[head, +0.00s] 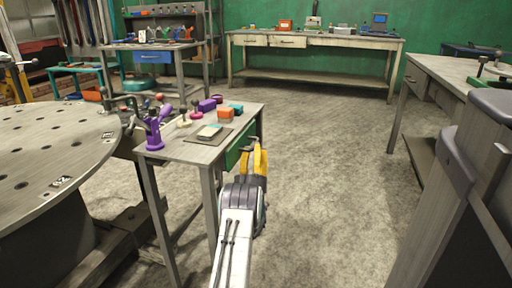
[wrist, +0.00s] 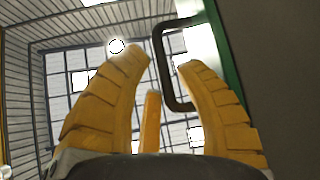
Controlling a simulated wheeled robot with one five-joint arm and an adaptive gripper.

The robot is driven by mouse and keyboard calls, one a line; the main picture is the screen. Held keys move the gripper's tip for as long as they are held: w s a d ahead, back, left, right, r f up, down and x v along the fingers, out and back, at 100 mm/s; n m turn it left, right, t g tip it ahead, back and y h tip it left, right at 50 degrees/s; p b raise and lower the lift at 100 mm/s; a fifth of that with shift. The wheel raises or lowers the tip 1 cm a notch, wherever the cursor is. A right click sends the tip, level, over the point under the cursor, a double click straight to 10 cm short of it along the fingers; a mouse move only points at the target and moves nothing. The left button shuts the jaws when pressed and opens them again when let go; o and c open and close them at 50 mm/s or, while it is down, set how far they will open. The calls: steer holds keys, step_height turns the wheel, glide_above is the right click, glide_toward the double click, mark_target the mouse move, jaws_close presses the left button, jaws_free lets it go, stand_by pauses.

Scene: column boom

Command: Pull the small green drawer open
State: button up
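The small green drawer (head: 236,155) is set under the top of the small grey table, on its right side. In the wrist view, its green front (wrist: 222,50) is at the right edge, with a black C-shaped handle (wrist: 159,65) sticking out from it. My gripper (head: 256,148) is beside the drawer front in the head view. In the wrist view, my gripper's yellow fingers (wrist: 165,62) are spread apart. The handle's outer bar shows between the fingertips, and the right finger overlaps the handle's lower end. I cannot tell whether either finger touches it.
The small table (head: 185,152) carries purple, orange and teal items and a dark tray. A round perforated table (head: 50,145) stands at the left. A grey workbench (head: 440,72) is at the right. The floor (head: 320,180) right of my arm is clear.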

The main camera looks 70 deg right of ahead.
steer(key=shift+x, duration=0.95)
steer(key=shift+c, duration=0.3)
jaws_close()
